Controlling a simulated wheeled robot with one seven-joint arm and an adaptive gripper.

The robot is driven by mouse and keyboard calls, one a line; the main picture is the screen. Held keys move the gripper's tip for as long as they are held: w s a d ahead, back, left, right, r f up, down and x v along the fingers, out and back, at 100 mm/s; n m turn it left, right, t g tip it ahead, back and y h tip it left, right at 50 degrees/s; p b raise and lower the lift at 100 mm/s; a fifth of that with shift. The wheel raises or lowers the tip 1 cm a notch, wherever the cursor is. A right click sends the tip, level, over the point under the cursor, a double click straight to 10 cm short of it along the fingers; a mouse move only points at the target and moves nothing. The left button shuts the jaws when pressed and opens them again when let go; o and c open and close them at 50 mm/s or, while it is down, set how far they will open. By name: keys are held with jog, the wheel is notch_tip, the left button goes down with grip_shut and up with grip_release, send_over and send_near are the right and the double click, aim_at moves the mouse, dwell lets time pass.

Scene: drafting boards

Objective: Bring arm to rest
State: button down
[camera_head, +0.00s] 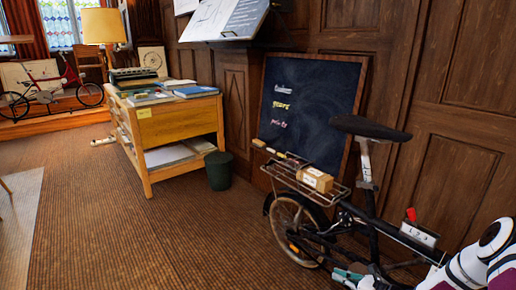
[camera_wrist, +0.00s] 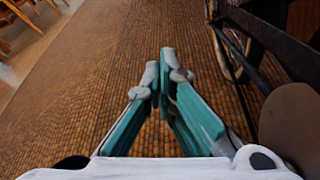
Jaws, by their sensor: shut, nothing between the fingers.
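My gripper (camera_wrist: 163,72) is shut and empty in the wrist view, its teal fingers meeting at the tips over the brown ribbed floor. In the head view my gripper (camera_head: 348,274) shows at the bottom edge, partly cut off, in front of the lower part of a black bicycle (camera_head: 372,222). My white arm (camera_head: 470,266) reaches in from the lower right. In the wrist view the bicycle's wheel and dark frame tubes (camera_wrist: 262,35) are right of the fingers, apart from them.
A chalkboard (camera_head: 310,105) leans on the panelled wall behind. A dark green bin (camera_head: 219,171) stands beside a wooden desk (camera_head: 180,122). The carpet (camera_head: 150,235) at left is clear.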

jog(key=s+a+r+n+g+y, duration=0.15)
jog(key=a+r+n, duration=0.3)
jog(key=r, duration=0.45)
jog(key=s+a+r+n+g, duration=0.25)
jog(key=r+n, duration=0.25)
jog(key=r, duration=0.3)
jog(key=s+a+r+n+g+y, duration=0.1)
jog(key=s+a+r+n+g, duration=0.2)
jog(key=r, duration=0.6)
jog(key=s+a+r+n+g+h, duration=0.2)
jog(key=s+a+r+n, duration=0.1)
jog(key=s+r+n, duration=0.25)
jog(key=s+a+r+n+g+h, duration=0.2)
jog(key=s+a+r+n, duration=0.15)
jog(key=s+r, duration=0.35)
jog(key=s+d+r+n+h, duration=0.2)
jog(key=s+n+h, duration=0.1)
jog(key=s, duration=0.6)
jog(key=s+d+r+n+t+h, duration=0.1)
jog(key=s+d+r+n+h, duration=0.15)
jog(key=s, duration=0.65)
jog(key=s+d+r+n+h, duration=0.1)
jog(key=s+d+n+h, duration=0.2)
jog(key=s, duration=0.5)
notch_tip(320, 180, up, 30)
jog(key=t+p, duration=0.3)
jog(key=p, duration=2.5)
jog(key=shift+t, duration=0.4)
jog(key=shift+f, duration=0.1)
